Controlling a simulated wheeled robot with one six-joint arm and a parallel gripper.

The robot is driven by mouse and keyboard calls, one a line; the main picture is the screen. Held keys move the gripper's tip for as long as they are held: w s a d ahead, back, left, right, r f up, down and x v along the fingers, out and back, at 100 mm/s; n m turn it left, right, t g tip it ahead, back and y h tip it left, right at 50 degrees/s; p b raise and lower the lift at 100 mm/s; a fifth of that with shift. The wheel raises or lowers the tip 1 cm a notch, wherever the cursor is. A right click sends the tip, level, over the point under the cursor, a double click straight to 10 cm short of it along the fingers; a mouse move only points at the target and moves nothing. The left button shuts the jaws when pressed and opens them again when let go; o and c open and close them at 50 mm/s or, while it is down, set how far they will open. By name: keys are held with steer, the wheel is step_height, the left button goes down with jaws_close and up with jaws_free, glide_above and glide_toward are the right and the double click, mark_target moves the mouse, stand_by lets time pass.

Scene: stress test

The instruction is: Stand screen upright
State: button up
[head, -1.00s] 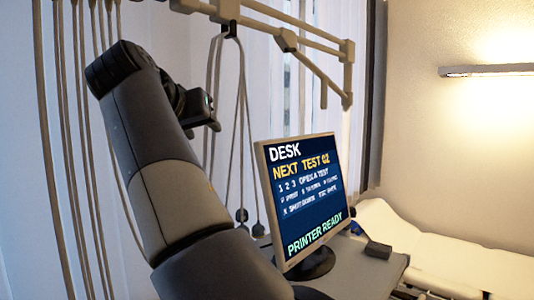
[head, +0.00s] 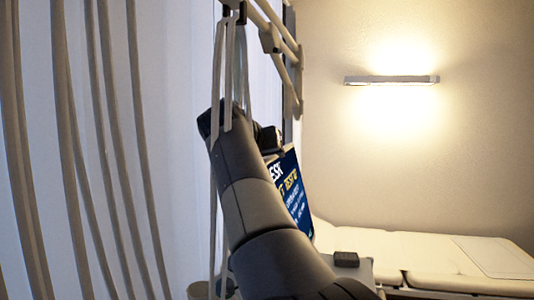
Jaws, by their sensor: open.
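The screen (head: 293,195) is a flat monitor with a blue display and white and yellow text. It is right of my arm in the head view, and my arm hides its left part and its foot. Its visible part looks slanted; I cannot tell its exact lean. My gripper (head: 270,138) is a small dark shape at the far end of my arm, near the screen's top edge in the picture. Its fingers are too small to make out, and nothing shows held in it. I cannot tell whether it touches the screen.
A grey desk top (head: 360,272) bears a small dark block (head: 346,259). A cream couch (head: 430,258) stretches behind to the right. A jointed rail (head: 282,35) is overhead, and a lit wall lamp (head: 390,79) is at the back.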

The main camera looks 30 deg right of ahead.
steer(key=shift+c, duration=0.2)
jaws_close()
stand_by(0.4)
